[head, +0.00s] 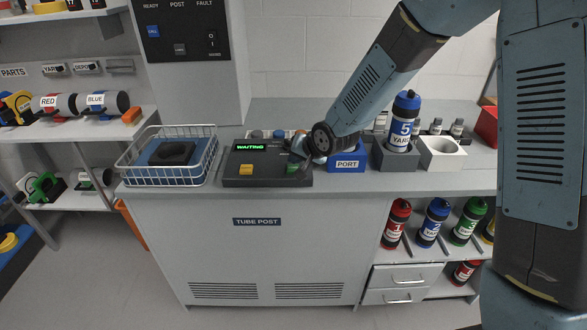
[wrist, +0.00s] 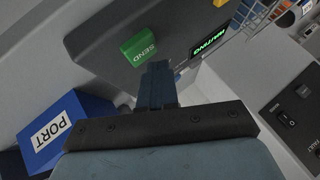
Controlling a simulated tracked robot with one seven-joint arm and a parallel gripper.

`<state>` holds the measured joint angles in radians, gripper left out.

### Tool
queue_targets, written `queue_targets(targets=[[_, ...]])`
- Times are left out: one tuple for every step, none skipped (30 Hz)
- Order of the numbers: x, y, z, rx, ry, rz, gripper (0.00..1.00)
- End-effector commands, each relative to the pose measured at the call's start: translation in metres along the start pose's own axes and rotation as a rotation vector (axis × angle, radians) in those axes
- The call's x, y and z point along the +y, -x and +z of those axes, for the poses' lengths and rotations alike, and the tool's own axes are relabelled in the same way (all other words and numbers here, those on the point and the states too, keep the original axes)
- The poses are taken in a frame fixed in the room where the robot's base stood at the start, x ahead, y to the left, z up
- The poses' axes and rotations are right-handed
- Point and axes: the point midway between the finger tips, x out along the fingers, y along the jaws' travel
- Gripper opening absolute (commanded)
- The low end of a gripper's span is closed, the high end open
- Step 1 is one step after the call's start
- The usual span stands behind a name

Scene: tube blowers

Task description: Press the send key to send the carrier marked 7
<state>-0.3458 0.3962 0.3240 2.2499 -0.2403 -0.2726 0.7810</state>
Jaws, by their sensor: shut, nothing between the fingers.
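The dark control box (head: 240,182) on the counter has a display (head: 251,147) reading WAITING and a yellow key (head: 246,169). My gripper (head: 298,164) is shut and empty, over the right part of the box. In the wrist view its fingertips (wrist: 156,66) appear just beside the key; I cannot tell whether they touch it. The key looks raised. I make out no carrier marked 7.
A blue PORT block (head: 347,158) stands right of the box. Beyond it, a blue carrier marked 5 (head: 402,122) stands upright in a grey holder (head: 393,160), next to an empty white holder (head: 442,152). A wire basket (head: 168,181) stands left. Several carriers stand on the shelf below.

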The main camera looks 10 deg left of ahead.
Motion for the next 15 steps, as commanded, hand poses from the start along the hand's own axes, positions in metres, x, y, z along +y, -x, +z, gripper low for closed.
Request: queue_targets(targets=[[-0.0001,0.0,0.0,0.0,0.0,0.0,0.0],[-0.0001,0.0,0.0001,0.0,0.0,0.0,0.0],[0.0,-0.0001,0.0002,0.0,0.0,0.0,0.0],[0.0001,-0.0003,0.0004,0.0,0.0,0.0,0.0],[0.0004,-0.0006,0.0007,0.0,0.0,0.0,0.0],[0.0007,-0.0012,0.0013,-0.001,0.0,0.0,0.0],[0.0011,-0.0017,0.0018,-0.001,0.0,0.0,0.0],[0.0015,-0.0023,0.0024,-0.001,0.0,0.0,0.0],[0.002,-0.0031,0.0031,-0.001,0.0,0.0,0.0],[0.0024,-0.0037,0.0037,-0.001,0.0,0.0,0.0],[0.0028,-0.0042,0.0042,-0.001,0.0,0.0,0.0],[0.0031,-0.0046,0.0046,-0.001,0.0,0.0,0.0],[0.0032,-0.0048,0.0047,0.0,0.0,-0.001,0.0],[0.0032,-0.0048,0.0048,0.0,0.0,-0.001,0.0],[0.0032,-0.0048,0.0047,0.0,0.0,-0.001,0.0]])
